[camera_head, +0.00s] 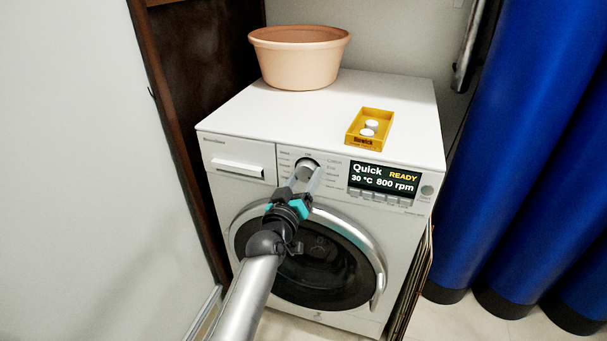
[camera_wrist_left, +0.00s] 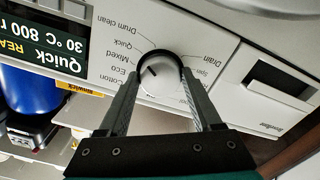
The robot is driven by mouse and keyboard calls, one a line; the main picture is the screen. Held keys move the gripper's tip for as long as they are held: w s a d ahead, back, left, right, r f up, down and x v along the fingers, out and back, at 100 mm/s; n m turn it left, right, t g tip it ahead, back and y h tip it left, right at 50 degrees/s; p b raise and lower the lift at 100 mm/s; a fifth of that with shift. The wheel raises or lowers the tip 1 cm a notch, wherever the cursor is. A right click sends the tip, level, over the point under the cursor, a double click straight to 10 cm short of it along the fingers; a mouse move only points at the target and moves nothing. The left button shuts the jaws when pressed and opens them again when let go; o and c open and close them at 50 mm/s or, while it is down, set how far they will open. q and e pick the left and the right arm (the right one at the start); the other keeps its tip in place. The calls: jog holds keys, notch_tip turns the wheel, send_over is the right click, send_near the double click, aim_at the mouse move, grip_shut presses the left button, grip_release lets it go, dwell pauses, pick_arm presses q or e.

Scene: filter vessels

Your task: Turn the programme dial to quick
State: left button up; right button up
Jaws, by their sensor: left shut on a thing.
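The programme dial (camera_head: 307,163) is a round silver knob at the top middle of the white washing machine's front panel. The display (camera_head: 384,180) to its right reads "Quick READY 30 °C 800 rpm". My left gripper (camera_head: 305,176) is shut on the dial, one finger on each side. In the left wrist view the dial (camera_wrist_left: 160,82) sits between the fingers, and its dark pointer mark slants up and left toward the Quick and Mixed labels. My right gripper is not in view.
A yellow tray (camera_head: 356,143) with white tablets and a terracotta tub (camera_head: 300,67) stand on the machine top. The detergent drawer (camera_head: 238,168) is left of the dial. The round door (camera_head: 340,275) below is shut. Blue cylinders (camera_head: 530,120) stand at right.

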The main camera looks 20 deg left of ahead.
pick_arm(q)
jog(key=shift+n, duration=0.4)
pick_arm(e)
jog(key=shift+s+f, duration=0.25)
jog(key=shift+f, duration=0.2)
pick_arm(q)
jog(key=o, duration=1.4)
jog(key=shift+s, duration=0.1)
jog(key=shift+s+p, duration=0.2)
jog(key=shift+p, duration=0.15)
jog(key=shift+s+a+p, duration=0.15)
jog(key=shift+s+p, duration=1.05)
jog(key=shift+s, duration=2.5)
jog(key=shift+s+a+p, duration=0.15)
jog(key=shift+s+p, duration=1.05)
jog(key=shift+s, duration=2.45)
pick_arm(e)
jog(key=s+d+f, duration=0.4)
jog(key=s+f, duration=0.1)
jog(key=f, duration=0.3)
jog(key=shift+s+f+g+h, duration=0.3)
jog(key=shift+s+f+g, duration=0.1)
